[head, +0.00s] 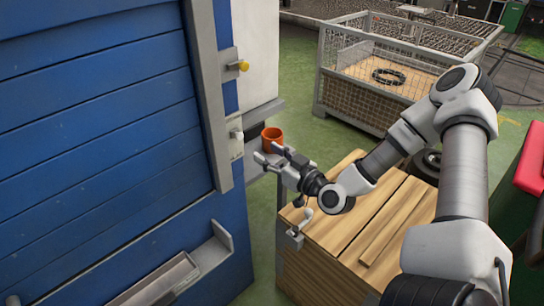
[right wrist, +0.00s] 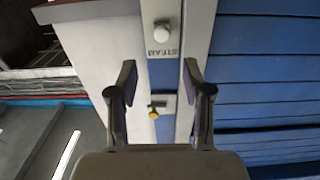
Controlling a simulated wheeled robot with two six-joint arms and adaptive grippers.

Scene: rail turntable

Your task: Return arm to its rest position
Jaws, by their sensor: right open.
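My right arm (head: 463,170) comes in from the right in the head view and reaches left over a wooden crate. Its gripper (head: 271,154) is open and empty, in front of the orange cup (head: 272,136) and close to the blue panelled wall. In the right wrist view the two fingers (right wrist: 160,80) stand wide apart with nothing between them touching. Beyond them are a white knob (right wrist: 162,31) beside the lettering "STEAM" and a yellow knob (right wrist: 153,112). My left gripper is in neither view.
The blue wall (head: 95,110) with its grey post (head: 207,90) fills the left. The wooden crate (head: 340,225) stands below my right arm. A mesh cage (head: 350,97) holding a dark ring (head: 388,77) stands behind. A red-topped object (head: 531,160) is at the right edge. Green floor shows between them.

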